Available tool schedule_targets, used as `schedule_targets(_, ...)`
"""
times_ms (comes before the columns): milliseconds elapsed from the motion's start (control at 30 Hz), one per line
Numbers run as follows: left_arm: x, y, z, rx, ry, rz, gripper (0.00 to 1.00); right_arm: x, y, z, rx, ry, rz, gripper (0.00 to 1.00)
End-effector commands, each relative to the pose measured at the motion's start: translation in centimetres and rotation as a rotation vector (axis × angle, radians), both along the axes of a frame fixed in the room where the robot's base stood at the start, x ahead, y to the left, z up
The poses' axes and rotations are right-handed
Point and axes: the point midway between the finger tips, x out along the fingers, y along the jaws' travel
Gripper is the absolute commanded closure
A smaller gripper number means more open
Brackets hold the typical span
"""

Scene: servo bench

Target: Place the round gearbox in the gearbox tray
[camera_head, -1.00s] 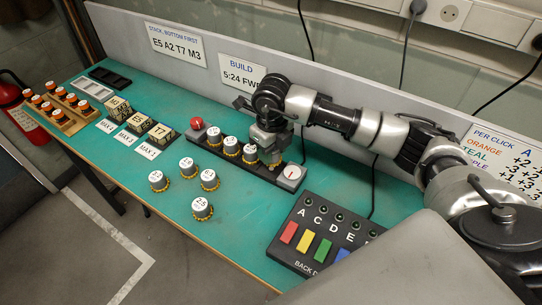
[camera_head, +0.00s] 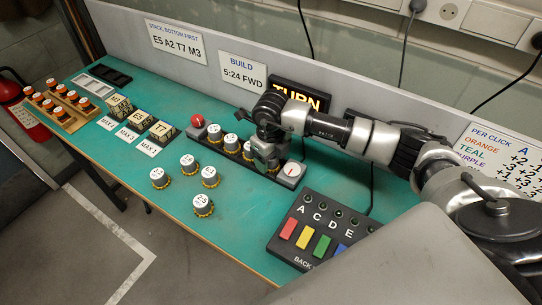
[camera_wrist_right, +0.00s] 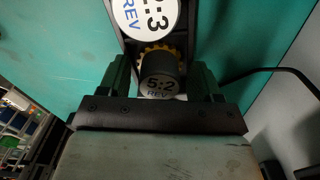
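Several round gearbox units with white tops and yellow toothed rims are in view; I cannot tell which one the task means. Some stand in a row on a long black rail (camera_head: 207,150); others, such as this round unit (camera_head: 203,205), stand loose on the bench. My right gripper (camera_head: 266,163) is low over the rail's right part. In the right wrist view its fingers flank a dark round unit marked 5:2 REV (camera_wrist_right: 160,75), but whether they grip it is unclear. A unit marked 2:3 REV (camera_wrist_right: 146,14) is beside it. No gearbox tray is labelled. My left gripper is not visible.
A red knob (camera_head: 197,120) and a white dial (camera_head: 290,174) end the rail. A button box (camera_head: 315,230) stands at the right front. White (camera_head: 92,86) and black (camera_head: 110,75) trays and a wooden rack (camera_head: 62,112) are far left. Bench beside the loose units is clear.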

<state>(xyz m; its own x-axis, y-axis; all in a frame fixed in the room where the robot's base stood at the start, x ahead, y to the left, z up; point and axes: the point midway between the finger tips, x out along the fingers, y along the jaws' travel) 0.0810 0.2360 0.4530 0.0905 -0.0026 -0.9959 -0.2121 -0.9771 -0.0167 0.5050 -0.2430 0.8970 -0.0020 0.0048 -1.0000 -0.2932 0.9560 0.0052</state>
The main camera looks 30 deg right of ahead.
Motion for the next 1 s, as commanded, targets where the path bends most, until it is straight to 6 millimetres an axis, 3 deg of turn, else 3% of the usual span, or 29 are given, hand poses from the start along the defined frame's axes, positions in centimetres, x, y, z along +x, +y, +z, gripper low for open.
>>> schedule_targets(400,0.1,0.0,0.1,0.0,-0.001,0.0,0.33,0.1,0.0,0.9,0.0,-0.002,0.0,0.33)
schedule_targets(800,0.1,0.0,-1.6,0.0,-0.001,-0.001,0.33,0.1,0.0,9.0,0.001,-0.006,0.0,0.33)
schedule_targets(1000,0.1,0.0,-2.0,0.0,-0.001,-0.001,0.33,0.1,-0.1,11.6,0.0,-0.001,0.0,0.33)
